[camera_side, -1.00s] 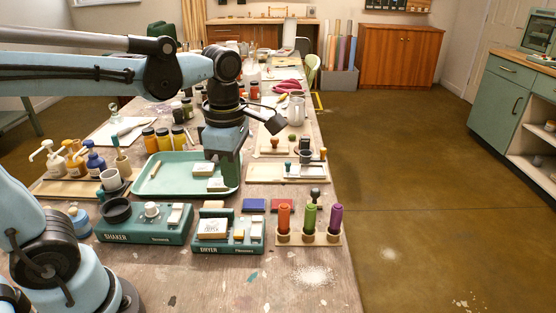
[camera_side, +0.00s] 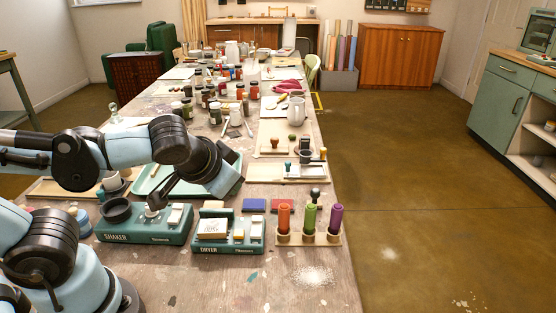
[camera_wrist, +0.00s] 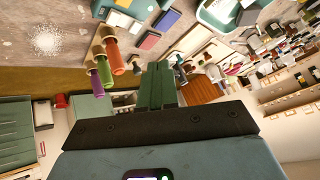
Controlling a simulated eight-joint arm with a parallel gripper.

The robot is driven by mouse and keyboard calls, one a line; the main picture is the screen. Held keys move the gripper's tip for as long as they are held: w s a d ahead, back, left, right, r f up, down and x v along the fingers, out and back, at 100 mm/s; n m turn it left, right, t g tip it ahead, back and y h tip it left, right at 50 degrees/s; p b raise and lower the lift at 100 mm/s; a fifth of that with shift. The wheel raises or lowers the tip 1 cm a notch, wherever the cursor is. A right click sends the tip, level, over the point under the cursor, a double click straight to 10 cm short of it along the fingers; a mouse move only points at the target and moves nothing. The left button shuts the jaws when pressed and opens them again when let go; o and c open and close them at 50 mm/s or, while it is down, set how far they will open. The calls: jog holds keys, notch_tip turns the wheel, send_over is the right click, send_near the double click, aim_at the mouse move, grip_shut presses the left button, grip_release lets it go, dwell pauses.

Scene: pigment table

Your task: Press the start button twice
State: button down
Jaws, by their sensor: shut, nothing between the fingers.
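My gripper (camera_side: 233,181) is in the air above the back of the two green machines, tilted toward the right. In the wrist view its green fingers (camera_wrist: 160,72) are together and empty. The shaker (camera_side: 140,236) stands at the near left of the table with a black ring, a round white knob and a pale block on top. A black part of my arm overlaps the area by the knob. The dryer (camera_side: 230,246) stands to its right, with a white labelled block and small pale and yellow pieces. I cannot tell which part is the start button.
A wooden rack holds orange, green and purple handles (camera_side: 336,215) right of the dryer. Blue and red pads (camera_side: 254,205) lie behind it. A pale green tray (camera_side: 148,184) is partly hidden by my arm. White powder (camera_side: 313,275) lies on bare tabletop in front.

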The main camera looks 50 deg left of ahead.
aim_at(237, 236)
jog(key=m, duration=0.1)
jog(key=m+t, duration=0.1)
jog(key=m, duration=0.3)
jog(key=shift+d+t, duration=0.3)
jog(key=shift+f, duration=0.2)
jog(key=shift+f, duration=4.2)
jog(key=shift+f, duration=0.15)
jog(key=shift+f, duration=0.3)
jog(key=shift+r, duration=0.1)
jog(key=shift+r, duration=0.3)
jog(key=shift+r, duration=2.5)
